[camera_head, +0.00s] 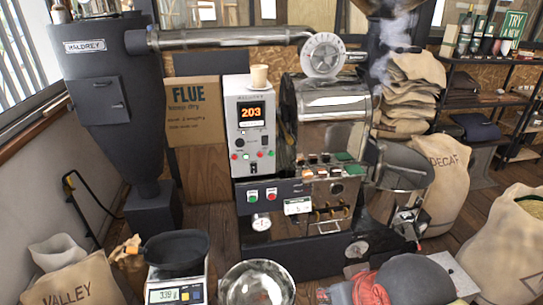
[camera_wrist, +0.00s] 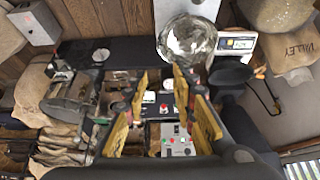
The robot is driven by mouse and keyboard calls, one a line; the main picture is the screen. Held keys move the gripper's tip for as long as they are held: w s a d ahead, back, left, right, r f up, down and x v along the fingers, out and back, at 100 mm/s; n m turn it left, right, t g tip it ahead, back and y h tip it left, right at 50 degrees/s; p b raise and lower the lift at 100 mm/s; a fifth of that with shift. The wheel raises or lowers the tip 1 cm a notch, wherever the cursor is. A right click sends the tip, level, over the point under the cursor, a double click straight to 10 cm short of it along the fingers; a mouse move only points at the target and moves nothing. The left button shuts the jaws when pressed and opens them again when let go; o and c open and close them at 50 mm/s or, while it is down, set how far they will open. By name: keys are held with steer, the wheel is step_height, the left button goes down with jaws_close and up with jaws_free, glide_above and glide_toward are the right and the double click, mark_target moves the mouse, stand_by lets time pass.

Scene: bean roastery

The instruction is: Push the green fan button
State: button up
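The coffee roaster (camera_head: 325,120) stands at the centre in the head view. Its low dark panel carries a green button (camera_head: 252,196) beside a red button (camera_head: 271,194). The control box (camera_head: 250,125) above it reads 203 and has a row of small red and green buttons (camera_head: 247,156). The labels are too small to read, so I cannot tell which green button is the fan's. In the wrist view, my gripper (camera_wrist: 160,76) is open and empty, its yellow fingers spread. The control box (camera_wrist: 178,140) and a red button (camera_wrist: 164,107) show between them. My gripper is not visible in the head view.
A cup (camera_head: 259,76) stands on the control box. A scale (camera_head: 178,288) with a black pan and a metal bowl (camera_head: 257,286) are in front. A dark cyclone (camera_head: 110,110) stands left. Sacks (camera_head: 445,175) and a shelf (camera_head: 500,60) are on the right.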

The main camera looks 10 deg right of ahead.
jaws_close()
stand_by(1.4)
